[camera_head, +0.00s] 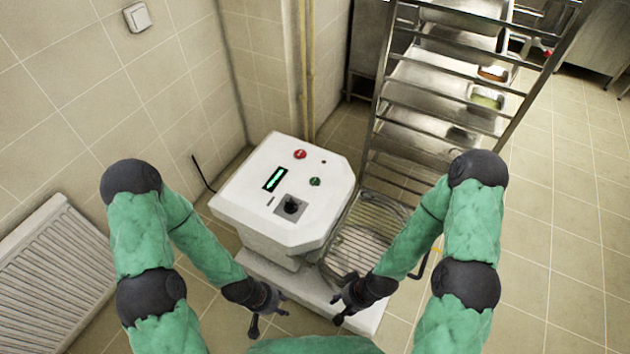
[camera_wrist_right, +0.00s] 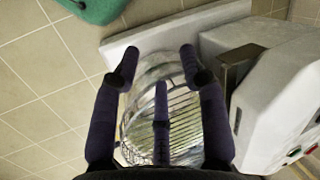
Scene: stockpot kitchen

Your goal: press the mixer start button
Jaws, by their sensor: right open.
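The mixer (camera_head: 250,206) is a white machine with a sloped top panel. The panel carries a red button (camera_head: 300,154), a green button (camera_head: 315,182), a lit green display (camera_head: 275,179) and a black knob (camera_head: 291,206). No start label is legible. My left gripper (camera_head: 268,322) is low in front of the mixer, below the panel, with its fingers spread and empty. My right gripper (camera_head: 338,308) is just right of it, also empty and apart from the mixer. In the right wrist view my right gripper (camera_wrist_right: 160,62) is open, with the mixer (camera_wrist_right: 265,115) at the right.
A wire guard (camera_head: 372,235) over a metal bowl is at the mixer's right side, above its white base (camera_head: 290,287). A metal rack (camera_head: 445,80) stands behind right. A radiator (camera_head: 55,270) is by the left wall. Space above the panel is clear.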

